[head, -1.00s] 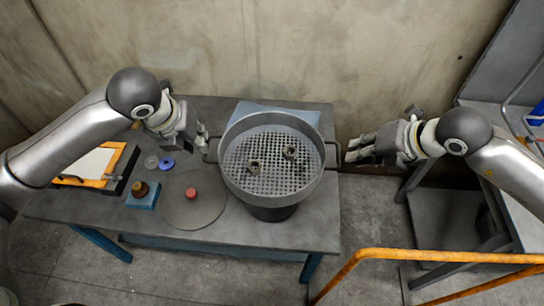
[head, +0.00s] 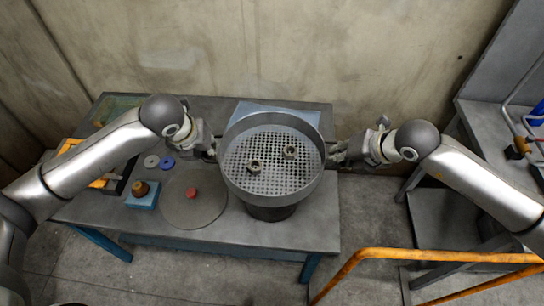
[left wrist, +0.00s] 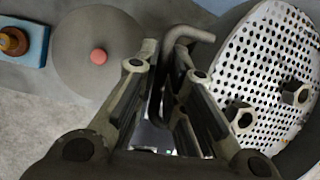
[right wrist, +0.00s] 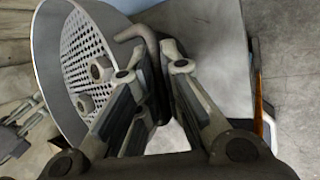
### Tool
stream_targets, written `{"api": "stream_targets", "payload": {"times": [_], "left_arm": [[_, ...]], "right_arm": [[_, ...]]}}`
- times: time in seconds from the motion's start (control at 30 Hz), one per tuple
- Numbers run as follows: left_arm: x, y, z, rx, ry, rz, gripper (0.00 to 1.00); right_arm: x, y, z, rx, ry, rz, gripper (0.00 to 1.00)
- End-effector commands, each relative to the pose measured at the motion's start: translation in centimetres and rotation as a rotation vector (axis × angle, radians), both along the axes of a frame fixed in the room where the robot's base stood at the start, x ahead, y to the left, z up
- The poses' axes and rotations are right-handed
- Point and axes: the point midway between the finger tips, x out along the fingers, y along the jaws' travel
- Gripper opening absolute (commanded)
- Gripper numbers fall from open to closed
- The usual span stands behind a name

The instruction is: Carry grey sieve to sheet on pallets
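The grey sieve (head: 235,172) is a round, deep-rimmed pan with a perforated floor and a bar handle on each side. It rests on top of a dark drum-like base (head: 270,213) on the table. Two hex nuts (head: 290,152) lie on its mesh. My left gripper (head: 212,148) is at the left handle (left wrist: 190,33), which passes between its open fingers. My right gripper (head: 333,152) is at the right handle (right wrist: 140,31), also between its open fingers. Finger contact with the handles is not clear. I cannot identify the sheet on pallets.
The grey table (head: 300,235) carries a round dark disc with a red knob (head: 192,192), a blue block (head: 143,198), small discs (head: 168,163) and an orange-edged item at the left. An orange rail (head: 430,256) stands front right. A grey bench (head: 490,118) stands right. A concrete wall is behind.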

Motion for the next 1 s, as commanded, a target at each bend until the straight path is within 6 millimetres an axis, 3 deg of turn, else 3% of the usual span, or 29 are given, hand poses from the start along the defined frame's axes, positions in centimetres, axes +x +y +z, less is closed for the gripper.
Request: {"api": "stream_targets", "payload": {"times": [0.63, 1.0], "left_arm": [[0.1, 0.1, 0.5, 0.001, -0.003, 0.002, 0.0], [0.1, 0.1, 3.3, 0.002, -0.003, 0.002, 0.0]], "right_arm": [[0.1, -0.1, 0.4, 0.0, -0.003, -0.001, 0.0], [0.1, -0.1, 3.2, -0.002, -0.002, -0.003, 0.0]]}}
